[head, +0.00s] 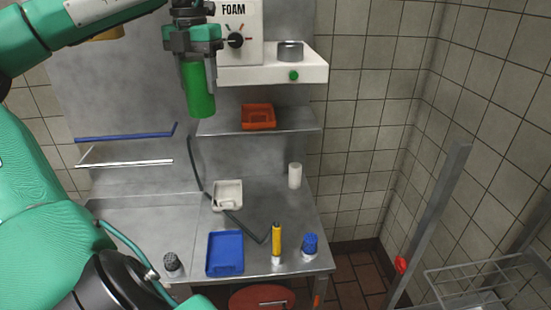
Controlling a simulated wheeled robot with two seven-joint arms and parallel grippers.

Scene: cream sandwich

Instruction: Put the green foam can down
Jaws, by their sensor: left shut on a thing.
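The green foam can (201,98) hangs upright in my left gripper (197,70), high above the steel table (165,215). The gripper's fingers close around the can's upper part and hide some of it. The can is in front of the left end of the white foam machine (300,68) and touches no surface that I can see. My right gripper is not in view.
On the steel table are a blue tray (225,254), a white dish (228,195), a white cylinder (295,175), a yellow bottle (277,242) and a blue-capped jar (310,245). An orange tray (258,117) sits on the shelf (300,121). The table's left part is largely clear.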

